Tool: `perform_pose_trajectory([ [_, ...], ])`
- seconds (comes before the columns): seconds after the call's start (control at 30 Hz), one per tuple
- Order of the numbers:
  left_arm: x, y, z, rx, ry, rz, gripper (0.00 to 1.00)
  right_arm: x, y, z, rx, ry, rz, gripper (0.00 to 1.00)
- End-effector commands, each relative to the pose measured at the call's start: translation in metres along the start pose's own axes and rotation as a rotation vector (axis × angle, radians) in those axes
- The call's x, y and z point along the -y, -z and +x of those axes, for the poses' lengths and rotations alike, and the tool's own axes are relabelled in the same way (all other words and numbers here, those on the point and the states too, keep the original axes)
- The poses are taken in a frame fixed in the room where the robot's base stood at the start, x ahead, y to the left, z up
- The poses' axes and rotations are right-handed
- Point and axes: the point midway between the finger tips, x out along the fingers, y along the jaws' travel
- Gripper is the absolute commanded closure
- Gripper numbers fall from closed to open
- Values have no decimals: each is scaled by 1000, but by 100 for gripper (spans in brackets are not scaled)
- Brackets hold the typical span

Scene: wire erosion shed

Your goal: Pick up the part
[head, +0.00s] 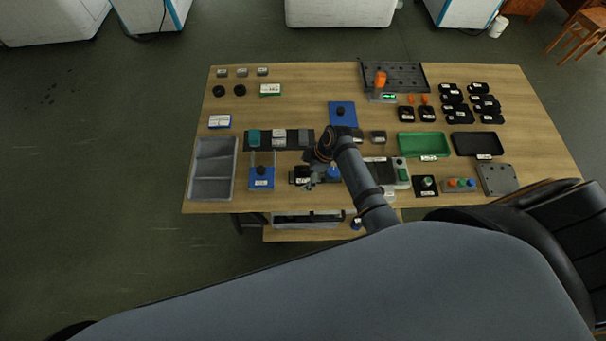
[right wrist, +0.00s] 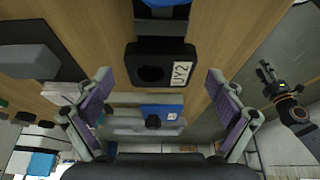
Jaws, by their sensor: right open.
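A black block with a round dark recess and a white label reading UY2 (right wrist: 150,66) lies on the wooden table in the right wrist view. It appears to be the small labelled black block (head: 301,174) in the head view. My right gripper (right wrist: 160,112) is open, with its purple-padded fingers apart and nothing between them. The block shows ahead of the gap between them. In the head view the right gripper (head: 313,181) is small and partly hidden by its own arm, close to the block. What looks like my left gripper (right wrist: 276,82) shows at the right of the wrist view.
A blue fixture with a black knob (head: 262,183) stands left of the right gripper. A grey compartment tray (head: 193,170) is at the left, a green tray (head: 424,151) and a black tray (head: 477,152) at the right. Bare wood lies at the table's back middle (head: 320,80).

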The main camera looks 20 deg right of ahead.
Motion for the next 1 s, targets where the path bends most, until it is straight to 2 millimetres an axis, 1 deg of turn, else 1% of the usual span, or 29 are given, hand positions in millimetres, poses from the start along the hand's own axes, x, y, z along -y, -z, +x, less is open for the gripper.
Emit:
perform_pose_trajectory([
  [0.07,0,-4,0,7,0,0,60,0,0,1,0,0,0,6],
  [0.17,0,-6,0,9,0,0,60,0,0,1,0,0,0,6],
  [0.2,0,-6,0,9,0,0,60,0,0,1,0,0,0,8],
  [0.77,0,-4,0,6,0,0,60,0,0,0,0,0,0,84],
  [0.8,0,-4,0,6,0,0,60,0,1,0,-2,-1,0,87],
  [1.0,0,-3,0,5,0,0,60,0,1,-1,-2,-2,0,87],
])
